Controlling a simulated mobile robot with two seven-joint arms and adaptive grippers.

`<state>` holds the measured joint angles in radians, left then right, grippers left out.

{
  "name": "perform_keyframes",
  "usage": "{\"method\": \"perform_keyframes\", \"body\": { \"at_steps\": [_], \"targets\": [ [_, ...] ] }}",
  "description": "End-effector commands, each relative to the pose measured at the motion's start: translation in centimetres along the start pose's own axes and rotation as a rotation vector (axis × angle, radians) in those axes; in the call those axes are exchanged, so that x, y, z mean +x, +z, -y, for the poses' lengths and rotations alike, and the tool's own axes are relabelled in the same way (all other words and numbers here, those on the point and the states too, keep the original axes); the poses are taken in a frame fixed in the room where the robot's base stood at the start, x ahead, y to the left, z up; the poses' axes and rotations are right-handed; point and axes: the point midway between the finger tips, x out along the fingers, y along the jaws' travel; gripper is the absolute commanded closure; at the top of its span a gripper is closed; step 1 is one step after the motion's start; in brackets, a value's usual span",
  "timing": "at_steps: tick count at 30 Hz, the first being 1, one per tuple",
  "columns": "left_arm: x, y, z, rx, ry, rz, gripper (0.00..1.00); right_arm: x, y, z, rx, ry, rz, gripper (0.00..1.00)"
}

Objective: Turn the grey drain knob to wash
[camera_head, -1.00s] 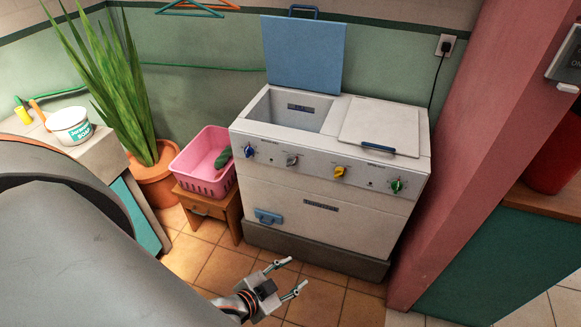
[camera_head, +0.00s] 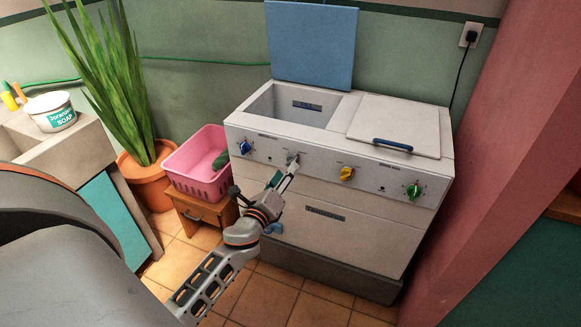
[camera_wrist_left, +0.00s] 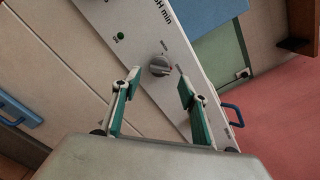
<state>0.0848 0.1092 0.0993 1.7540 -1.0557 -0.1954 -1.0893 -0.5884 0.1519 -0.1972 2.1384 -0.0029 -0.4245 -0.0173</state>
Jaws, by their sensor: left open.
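The grey drain knob (camera_head: 292,158) is on the sloped front panel of the white twin-tub washer (camera_head: 330,244), between the blue knob (camera_head: 245,147) and the yellow knob (camera_head: 347,174). In the left wrist view the grey knob (camera_wrist_left: 160,66) shows whole, just beyond and between the fingertips. I cannot tell whether a finger touches the knob. My right gripper is not in view.
A green knob (camera_head: 414,190) is at the panel's right end. The blue lid (camera_head: 312,45) stands open at the back. A pink basket (camera_head: 197,171) on a wooden stool (camera_head: 205,210) stands left of the washer. A pink pillar (camera_head: 485,150) is at the right.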

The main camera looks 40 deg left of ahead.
Motion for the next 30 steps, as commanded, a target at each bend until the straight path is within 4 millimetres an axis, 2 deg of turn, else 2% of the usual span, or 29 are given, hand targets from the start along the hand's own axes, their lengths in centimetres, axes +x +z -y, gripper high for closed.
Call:
{"method": "perform_keyframes", "body": {
  "at_steps": [3,9,19,20,24,30],
  "targets": [
    [1.9,0.0,0.0,-0.001,0.0,0.0,0.57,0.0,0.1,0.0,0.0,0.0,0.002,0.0],
    [3.8,-0.1,-0.1,-0.001,0.001,-0.002,0.57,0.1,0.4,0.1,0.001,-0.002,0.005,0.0],
    [4.3,-0.2,-0.1,-0.002,0.002,-0.003,0.57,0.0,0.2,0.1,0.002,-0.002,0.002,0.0],
    [4.3,-0.2,-0.1,-0.002,0.002,-0.003,0.59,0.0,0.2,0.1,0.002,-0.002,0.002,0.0],
    [4.3,-0.1,-0.1,-0.002,0.002,-0.002,0.95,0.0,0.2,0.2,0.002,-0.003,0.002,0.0],
    [4.2,-0.2,-0.1,-0.005,0.002,-0.003,0.95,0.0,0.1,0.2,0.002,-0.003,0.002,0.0]
  ]
}}
